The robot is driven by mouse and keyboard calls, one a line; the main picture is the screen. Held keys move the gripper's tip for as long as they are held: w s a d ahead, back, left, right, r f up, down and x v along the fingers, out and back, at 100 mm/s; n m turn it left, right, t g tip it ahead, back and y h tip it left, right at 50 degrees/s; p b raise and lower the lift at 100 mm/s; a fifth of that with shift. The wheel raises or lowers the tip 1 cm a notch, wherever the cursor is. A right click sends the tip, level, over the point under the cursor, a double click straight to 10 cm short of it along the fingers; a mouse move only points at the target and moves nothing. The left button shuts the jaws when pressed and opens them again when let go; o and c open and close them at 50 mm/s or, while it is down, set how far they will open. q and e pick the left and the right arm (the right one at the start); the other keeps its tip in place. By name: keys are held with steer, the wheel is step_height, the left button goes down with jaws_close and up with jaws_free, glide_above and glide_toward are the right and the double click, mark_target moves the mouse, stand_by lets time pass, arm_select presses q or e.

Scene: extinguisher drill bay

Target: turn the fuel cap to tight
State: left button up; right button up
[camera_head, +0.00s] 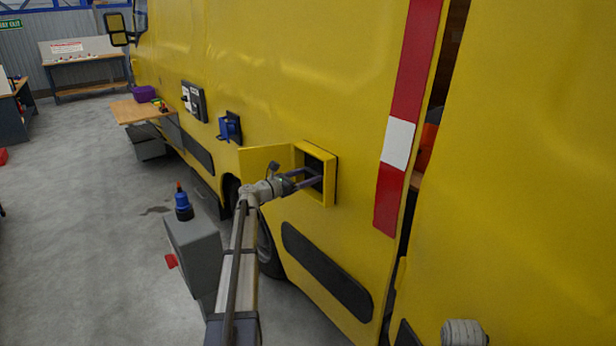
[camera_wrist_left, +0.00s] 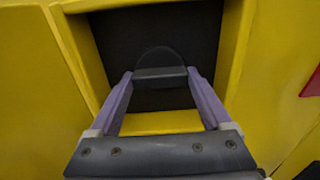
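The dark fuel cap (camera_wrist_left: 160,58) sits in the dark recess of a yellow filler box (camera_head: 331,183) on the side of the yellow vehicle. It is round with a raised grip bar (camera_wrist_left: 160,76), which lies level in the left wrist view. My left gripper (camera_head: 314,176) reaches into the box. In the left wrist view its purple fingers (camera_wrist_left: 160,75) stand on both ends of the bar, with no gap visible at either end. The fingers hide part of the cap in the head view.
The open yellow flap (camera_head: 263,160) stands left of the box, close to my left wrist. A blue fitting (camera_head: 230,128) and a dark panel (camera_head: 194,101) are farther along the vehicle. A grey cabinet (camera_head: 194,252) bears a blue object (camera_head: 183,205).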

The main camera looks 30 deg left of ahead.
arm_select(q)
steer(key=c, duration=0.7)
steer(key=m, duration=0.4)
steer(key=shift+m, duration=0.4)
steer(key=m, duration=0.9)
steer(key=shift+m, duration=2.1)
steer(key=o, duration=1.1)
